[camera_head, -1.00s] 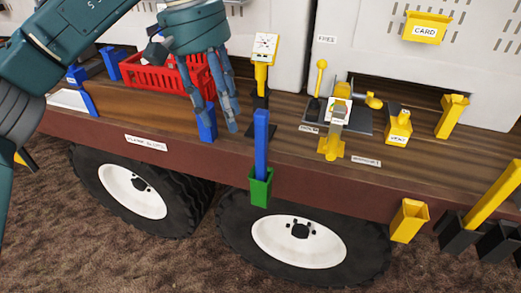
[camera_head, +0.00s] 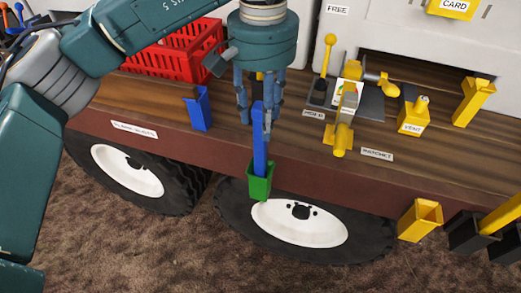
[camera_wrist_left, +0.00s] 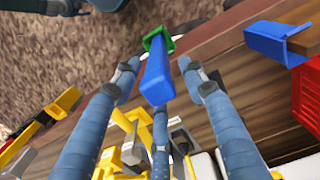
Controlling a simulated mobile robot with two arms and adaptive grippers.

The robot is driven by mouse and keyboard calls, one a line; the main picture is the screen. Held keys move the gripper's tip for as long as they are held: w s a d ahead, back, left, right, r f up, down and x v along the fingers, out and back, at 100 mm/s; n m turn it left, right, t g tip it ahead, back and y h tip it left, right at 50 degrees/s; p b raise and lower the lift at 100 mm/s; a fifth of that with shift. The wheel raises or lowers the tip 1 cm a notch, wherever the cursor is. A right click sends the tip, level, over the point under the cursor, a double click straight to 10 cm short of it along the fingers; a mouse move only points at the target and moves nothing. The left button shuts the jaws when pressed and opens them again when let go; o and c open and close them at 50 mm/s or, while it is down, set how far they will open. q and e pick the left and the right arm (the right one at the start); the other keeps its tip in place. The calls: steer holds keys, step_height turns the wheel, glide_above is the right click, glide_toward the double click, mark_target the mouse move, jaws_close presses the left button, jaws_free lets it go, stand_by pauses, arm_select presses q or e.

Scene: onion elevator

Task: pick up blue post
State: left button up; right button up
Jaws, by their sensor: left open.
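The blue post (camera_head: 259,145) stands upright in a green socket (camera_head: 261,182) on the front edge of the wooden deck. My left gripper (camera_head: 257,112) is open, pointing down, with its fingers around or just behind the top of the post. In the left wrist view the post (camera_wrist_left: 157,80) shows between the spread fingers of the left gripper (camera_wrist_left: 160,98), with the green socket (camera_wrist_left: 155,42) beyond it. I cannot tell whether any finger touches the post. My right gripper is not in view.
A blue bracket (camera_head: 199,108) and a red crate (camera_head: 172,50) are left of the gripper. A yellow lever device (camera_head: 342,130) and yellow vent box (camera_head: 413,115) stand to the right. A yellow holder (camera_head: 420,220) and black holders (camera_head: 468,236) are on the front edge.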

mark_target(261, 135)
arm_select(q)
step_height(261, 135, down, 4)
steer(key=shift+s+a+f+p, duration=0.15)
steer(key=shift+p, duration=0.85)
steer(key=shift+f, duration=0.45)
steer(key=c, duration=0.9)
jaws_close()
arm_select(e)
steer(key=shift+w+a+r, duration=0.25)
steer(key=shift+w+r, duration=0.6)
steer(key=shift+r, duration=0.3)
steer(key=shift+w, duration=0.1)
